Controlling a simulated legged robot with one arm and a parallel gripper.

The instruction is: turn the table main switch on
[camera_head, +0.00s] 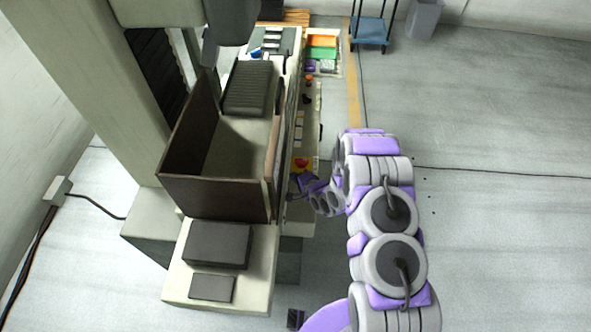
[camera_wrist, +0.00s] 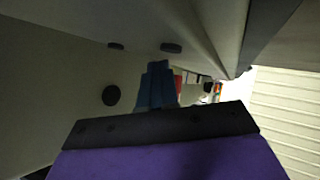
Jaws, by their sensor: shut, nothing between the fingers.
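A red and yellow switch-like part (camera_head: 302,164) shows on the side of the machine in the head view, just above my gripper in the picture. I take it as the table main switch; its handle position is too small to read. My gripper (camera_head: 294,196) is close beside the machine's side, partly hidden by its own wrist. In the wrist view my gripper (camera_wrist: 158,72) is shut and empty, its fingers alongside a pale panel. A red patch (camera_wrist: 178,83) shows just right of the fingers, partly hidden. I cannot tell whether the fingers touch anything.
The machine's dark open tank (camera_head: 222,182) stands left of my arm. A black round knob (camera_wrist: 111,95) is left of the fingers. A blue cart (camera_head: 370,32) and a grey bin (camera_head: 424,18) stand far back. The floor (camera_head: 500,220) at right is clear.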

